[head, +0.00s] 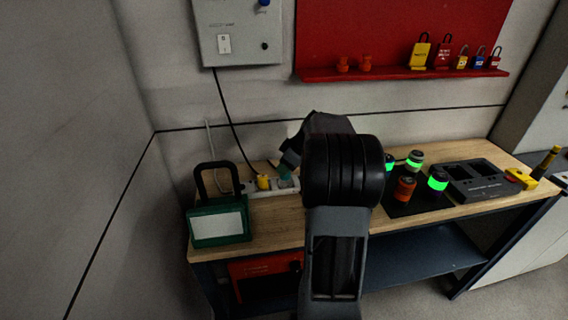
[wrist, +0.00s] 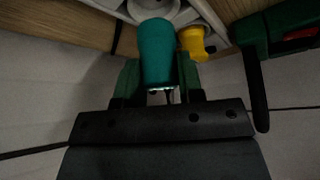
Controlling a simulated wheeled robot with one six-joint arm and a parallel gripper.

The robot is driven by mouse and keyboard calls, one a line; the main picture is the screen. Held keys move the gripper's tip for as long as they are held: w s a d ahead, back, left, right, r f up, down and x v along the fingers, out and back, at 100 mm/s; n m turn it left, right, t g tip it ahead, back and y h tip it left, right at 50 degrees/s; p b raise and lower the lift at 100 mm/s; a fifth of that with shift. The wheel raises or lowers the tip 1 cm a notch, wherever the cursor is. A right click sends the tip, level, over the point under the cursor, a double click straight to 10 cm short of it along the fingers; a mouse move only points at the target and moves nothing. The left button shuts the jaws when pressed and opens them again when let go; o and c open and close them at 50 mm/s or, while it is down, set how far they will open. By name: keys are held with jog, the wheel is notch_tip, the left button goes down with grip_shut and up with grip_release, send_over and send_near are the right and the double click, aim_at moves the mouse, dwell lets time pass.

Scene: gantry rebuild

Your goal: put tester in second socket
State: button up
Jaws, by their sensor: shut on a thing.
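The teal tester (wrist: 156,50) is between the fingers of my gripper (wrist: 158,82) in the wrist view. My gripper is shut on it. In the head view the tester (head: 285,179) shows as a small teal patch under my gripper (head: 287,170), at the white socket strip (head: 254,194). The strip also shows at the top of the wrist view (wrist: 206,12). The tester overlaps a round socket there; I cannot tell whether it is seated or just in front. A yellow plug (head: 263,182) sits in the strip beside the tester, and in the wrist view (wrist: 193,42) too.
A green case (head: 219,224) with a dark handle stands at the bench's left end, close to the strip. A grey wall box (head: 237,35) hangs above.

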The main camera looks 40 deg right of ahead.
jog(key=shift+f+b, duration=0.5)
jog(key=shift+f, duration=0.85)
jog(key=shift+b, duration=0.7)
dwell(0.5)
jog(key=shift+f+b, duration=0.55)
jog(key=shift+b, duration=0.05)
jog(key=o, duration=0.7)
jog(key=shift+c, duration=0.2)
jog(key=p+v, duration=0.4)
jog(key=v, duration=0.7)
dwell(0.8)
